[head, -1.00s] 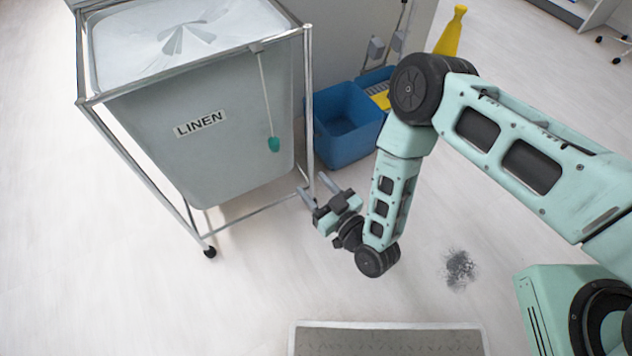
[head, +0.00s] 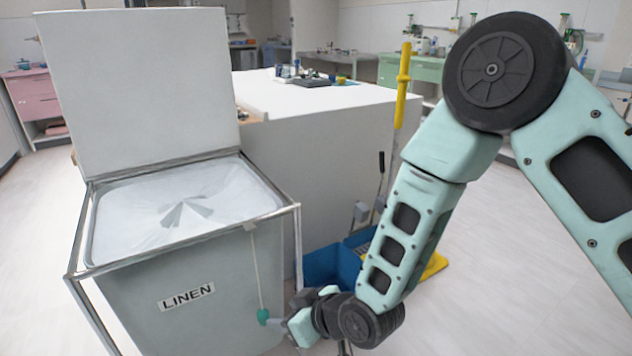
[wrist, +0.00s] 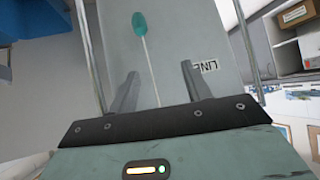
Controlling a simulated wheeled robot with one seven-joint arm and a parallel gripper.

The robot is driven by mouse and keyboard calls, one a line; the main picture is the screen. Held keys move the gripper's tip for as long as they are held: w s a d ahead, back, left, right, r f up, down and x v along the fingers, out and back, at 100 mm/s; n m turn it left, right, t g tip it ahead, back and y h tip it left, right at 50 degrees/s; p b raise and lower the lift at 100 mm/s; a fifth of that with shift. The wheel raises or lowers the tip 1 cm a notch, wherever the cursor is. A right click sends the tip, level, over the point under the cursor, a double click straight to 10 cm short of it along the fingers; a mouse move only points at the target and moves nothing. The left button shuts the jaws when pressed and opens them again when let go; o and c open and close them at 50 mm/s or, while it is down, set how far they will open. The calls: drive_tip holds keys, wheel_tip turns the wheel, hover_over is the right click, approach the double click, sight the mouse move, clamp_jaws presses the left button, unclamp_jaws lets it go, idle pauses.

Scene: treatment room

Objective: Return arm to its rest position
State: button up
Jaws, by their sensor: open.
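My gripper (head: 284,308) is low at the hamper's front right corner, below my bent arm. In the wrist view my gripper (wrist: 159,75) has its two fingers spread with nothing held between them. The grey linen hamper (head: 225,295) stands in a metal frame, its white lid (head: 140,80) raised upright. A teal knob (head: 263,316) hangs on a cord from the frame, next to one fingertip in the head view. In the wrist view the teal knob (wrist: 139,25) shows beyond the fingertips, with its cord running between them in the picture.
A blue bucket (head: 321,266) stands on the floor behind my forearm, with a yellow piece (head: 432,267) beside it. A white-topped counter (head: 330,98) is behind the hamper. A pink drawer unit (head: 38,98) is far left. Floor at the right is clear.

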drive_tip(key=s+d+r+m+g+h, duration=0.2)
drive_tip(key=s+d+r+g+h, duration=0.5)
drive_tip(key=s+d+r, duration=1.3)
wheel_tip(320, 180, up, 20)
drive_tip(key=s+h+p, duration=0.1)
drive_tip(key=p, duration=2.1)
drive_tip(key=shift+a+f+t, duration=0.25)
drive_tip(key=shift+a+t, duration=0.05)
drive_tip(key=shift+t, duration=0.1)
drive_tip(key=shift+c, duration=0.3)
